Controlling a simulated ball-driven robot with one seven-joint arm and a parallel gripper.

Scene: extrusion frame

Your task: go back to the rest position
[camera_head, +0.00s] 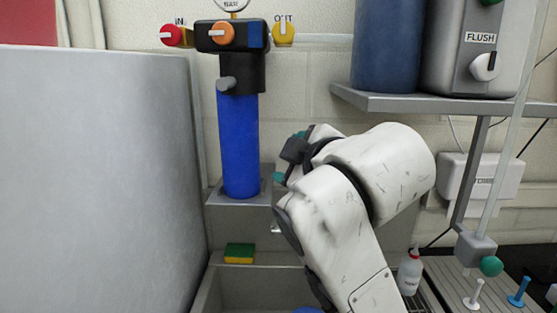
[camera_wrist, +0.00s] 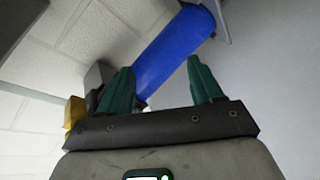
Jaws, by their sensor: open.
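My gripper (camera_wrist: 160,85) shows in the wrist view with its two green fingers spread apart and nothing between them. Beyond the fingers is the blue filter cylinder (camera_wrist: 172,48), apart from them as far as I can tell. In the head view my white arm is bent in front of the wall, and the gripper end (camera_head: 283,170) is mostly hidden behind the wrist. The blue filter cylinder (camera_head: 239,145) stands upright to its left, with a red knob (camera_head: 174,36), an orange knob (camera_head: 221,34) and a yellow knob (camera_head: 284,34) on its head.
A large grey panel (camera_head: 95,180) fills the left. A grey shelf (camera_head: 440,103) at upper right carries a blue container (camera_head: 388,45) and a FLUSH box (camera_head: 470,60). Below are a sink (camera_head: 255,290), a sponge (camera_head: 239,253), a white bottle (camera_head: 409,273) and several small pegs.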

